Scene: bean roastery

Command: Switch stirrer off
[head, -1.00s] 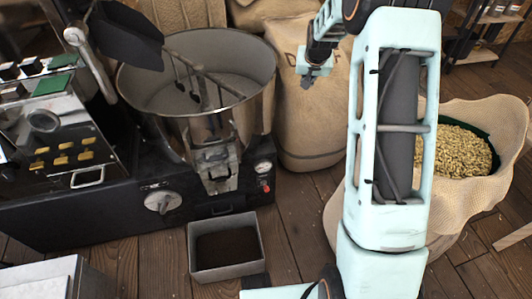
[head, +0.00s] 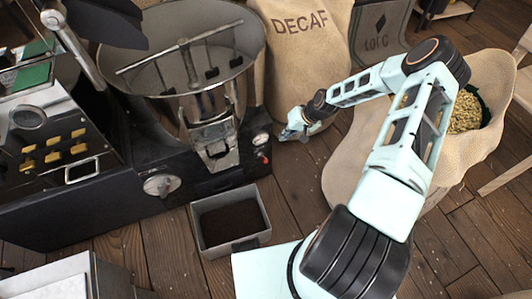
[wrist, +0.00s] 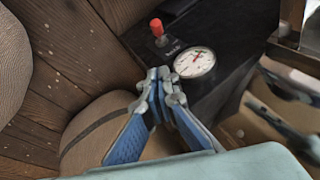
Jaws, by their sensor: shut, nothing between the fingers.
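The stirrer (head: 180,48) is a bar with paddles across the round metal cooling pan (head: 253,40). On the black machine's front, near its right end, is a small red-tipped switch (head: 264,158), just below a round white gauge (head: 261,139). In the wrist view the red switch (wrist: 156,27) stands up from a dark plate beside the gauge (wrist: 195,62). My gripper (head: 284,136) is just right of the machine's front corner, apart from the switch. In the wrist view my gripper (wrist: 166,76) has its fingertips together with nothing between them, its tips by the gauge.
A round dial knob (head: 162,185) is farther left on the machine front. A grey bin of dark grounds (head: 248,241) sits on the floor below. A DECAF sack (head: 305,50) stands behind my gripper; an open sack of beans (head: 495,75) is at right.

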